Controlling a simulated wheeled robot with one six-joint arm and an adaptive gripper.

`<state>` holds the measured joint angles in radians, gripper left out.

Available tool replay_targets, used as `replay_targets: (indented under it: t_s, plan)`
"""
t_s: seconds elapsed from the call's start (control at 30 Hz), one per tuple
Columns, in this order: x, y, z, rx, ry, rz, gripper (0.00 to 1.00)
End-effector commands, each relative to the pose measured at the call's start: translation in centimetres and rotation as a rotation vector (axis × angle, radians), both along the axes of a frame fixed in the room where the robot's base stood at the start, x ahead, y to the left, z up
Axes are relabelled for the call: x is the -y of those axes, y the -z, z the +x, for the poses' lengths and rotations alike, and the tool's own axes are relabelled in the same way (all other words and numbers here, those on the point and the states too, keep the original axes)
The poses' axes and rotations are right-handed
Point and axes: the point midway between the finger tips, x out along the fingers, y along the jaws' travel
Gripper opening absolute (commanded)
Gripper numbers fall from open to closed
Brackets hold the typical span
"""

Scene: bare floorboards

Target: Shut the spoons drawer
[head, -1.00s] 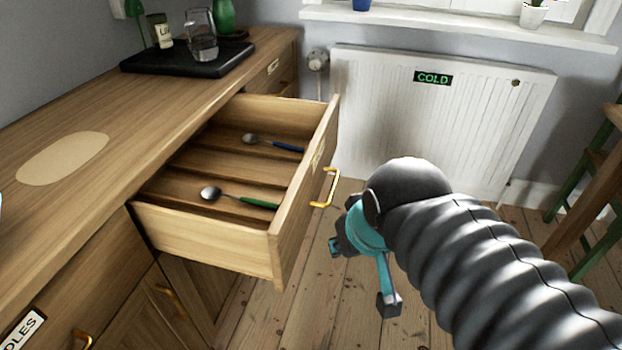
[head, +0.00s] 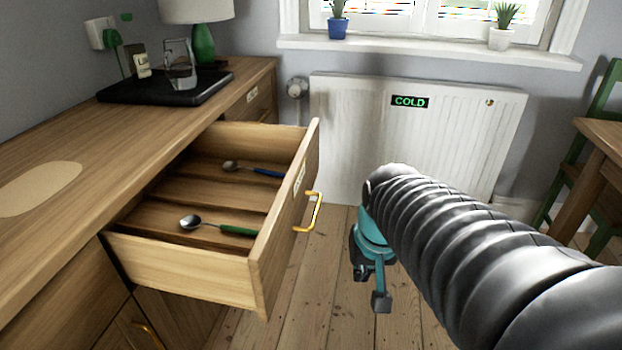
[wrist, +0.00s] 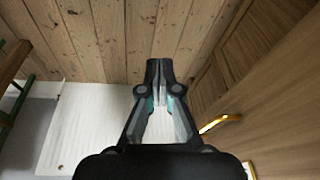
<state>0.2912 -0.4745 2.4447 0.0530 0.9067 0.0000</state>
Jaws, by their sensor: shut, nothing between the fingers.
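The spoons drawer (head: 180,265) stands pulled well out of the wooden counter in the head view. Its front carries a brass handle (head: 314,212) and a small label that I cannot read. Inside lie a spoon with a green handle (head: 235,230) and a spoon with a blue handle (head: 265,172). My gripper (head: 371,286) is to the right of the drawer front, apart from it. In the wrist view my gripper (wrist: 160,68) is shut and empty, with the drawer's handle (wrist: 220,124) to its right.
A black tray (head: 120,96) with a drinking glass (head: 179,65) stands on the counter (head: 110,150). A white radiator (head: 400,140) is on the far wall. A table (head: 585,190) and a green chair are at the right. Bare floorboards lie below the drawer.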

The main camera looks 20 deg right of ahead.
Motion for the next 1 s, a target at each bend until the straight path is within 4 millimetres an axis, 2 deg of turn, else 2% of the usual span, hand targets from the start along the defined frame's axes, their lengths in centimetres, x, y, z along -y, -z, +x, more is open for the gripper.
replay_targets:
  t_s: [0.03,0.3,0.47,0.6,0.73,0.83,0.97,1.0]
  plan:
    - [1.0,1.4,0.5,-0.038,0.059,0.041,0.00]
    - [4.3,5.8,3.3,-0.193,0.408,0.348,0.00]
    - [6.0,7.6,5.6,-0.273,0.649,0.594,0.00]
    - [7.8,8.4,8.2,-0.340,0.858,0.847,0.00]
    - [9.8,8.1,11.0,-0.397,1.026,1.100,0.00]
    - [11.4,6.9,13.3,-0.444,1.122,1.308,0.00]
    - [12.8,3.7,16.2,-0.515,1.174,1.558,0.00]
    - [13.0,2.3,16.9,-0.537,1.172,1.622,0.00]
